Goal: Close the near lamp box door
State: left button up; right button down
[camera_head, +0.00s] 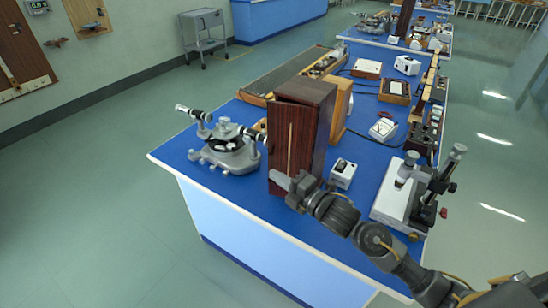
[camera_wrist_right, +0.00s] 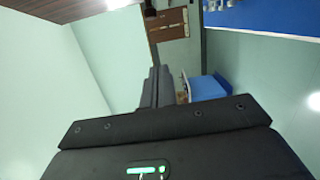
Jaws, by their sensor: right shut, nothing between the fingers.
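The near lamp box (camera_head: 309,92) is a tall, dark reddish-brown wooden box standing upright near the front of the blue bench. Its door (camera_head: 279,140) is the dark panel on the front, with a pale vertical strip on it. A dark line shows under the lid, but I cannot tell how far the door stands open. My right gripper (camera_head: 281,181) is in front of the lower door, shut and empty; I cannot tell whether it touches. In the right wrist view its closed fingers (camera_wrist_right: 155,88) point at the background, and the box is not recognisable there. My left gripper is not in view.
A grey spectrometer (camera_head: 225,150) stands left of the box. A small white instrument (camera_head: 342,174) stands close on the right, and a microscope-like instrument (camera_head: 410,190) further right. A lighter wooden box (camera_head: 342,105) is directly behind. The floor left of the bench (camera_head: 90,180) is clear.

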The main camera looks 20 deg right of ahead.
jog(key=w+p, duration=0.3)
jog(key=w, duration=0.3)
jog(key=shift+w+d, duration=0.2)
jog(key=shift+d, duration=0.2)
jog(key=shift+r, duration=0.1)
